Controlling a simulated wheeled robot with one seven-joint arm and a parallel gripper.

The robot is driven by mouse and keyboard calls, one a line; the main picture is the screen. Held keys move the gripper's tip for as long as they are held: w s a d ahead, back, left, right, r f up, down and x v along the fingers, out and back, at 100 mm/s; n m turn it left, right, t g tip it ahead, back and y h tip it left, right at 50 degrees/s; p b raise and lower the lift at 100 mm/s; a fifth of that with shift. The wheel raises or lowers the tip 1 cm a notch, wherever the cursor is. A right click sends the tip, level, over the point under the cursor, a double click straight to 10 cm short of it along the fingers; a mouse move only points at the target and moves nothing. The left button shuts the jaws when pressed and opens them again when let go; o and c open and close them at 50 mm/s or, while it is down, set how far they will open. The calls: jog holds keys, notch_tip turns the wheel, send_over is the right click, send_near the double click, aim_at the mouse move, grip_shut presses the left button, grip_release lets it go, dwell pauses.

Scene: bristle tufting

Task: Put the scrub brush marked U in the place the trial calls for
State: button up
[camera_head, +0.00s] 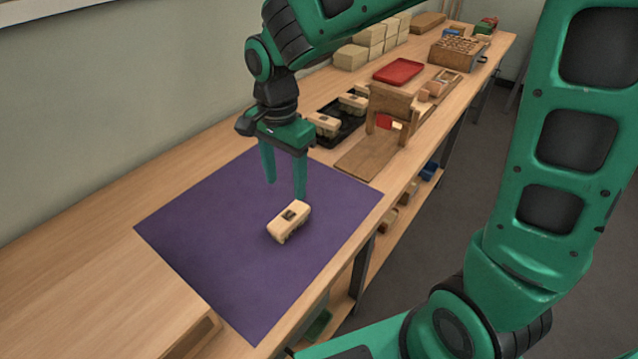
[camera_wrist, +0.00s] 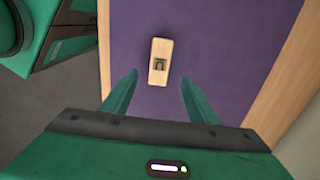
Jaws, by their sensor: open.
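A light wooden scrub brush (camera_head: 288,221) with a dark mark on its top lies alone on the purple mat (camera_head: 200,230). In the wrist view the brush (camera_wrist: 160,62) lies between and beyond the fingertips, and its mark looks like a U or an upturned U. My gripper (camera_head: 285,190) is open and empty above the mat, apart from the brush; both fingers also show in the wrist view (camera_wrist: 158,80). More wooden brushes (camera_head: 325,124) sit in a black tray (camera_head: 343,137) behind the mat; their marks are too small to read.
A wooden stand (camera_head: 390,105) with a board in front is right of the black tray. Farther back are a red tray (camera_head: 398,70), stacked pale blocks (camera_head: 370,42) and a wooden box with holes (camera_head: 458,50). A wooden box or board (camera_head: 100,305) is at the near left.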

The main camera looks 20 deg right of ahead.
jog(key=s+d+r+n, duration=0.15)
jog(key=s+d, duration=0.45)
jog(key=d, duration=0.7)
jog(key=s+d+r+n, duration=0.15)
jog(key=s+d, duration=0.35)
jog(key=d, duration=0.7)
jog(key=s+d+n, duration=0.1)
jog(key=s+d, duration=0.4)
jog(key=s, duration=0.5)
jog(key=shift+f+n, duration=0.15)
jog(key=shift+n, duration=0.25)
jog(key=shift+d, duration=0.1)
jog(key=shift+w+f, duration=0.25)
jog(key=shift+w, duration=0.3)
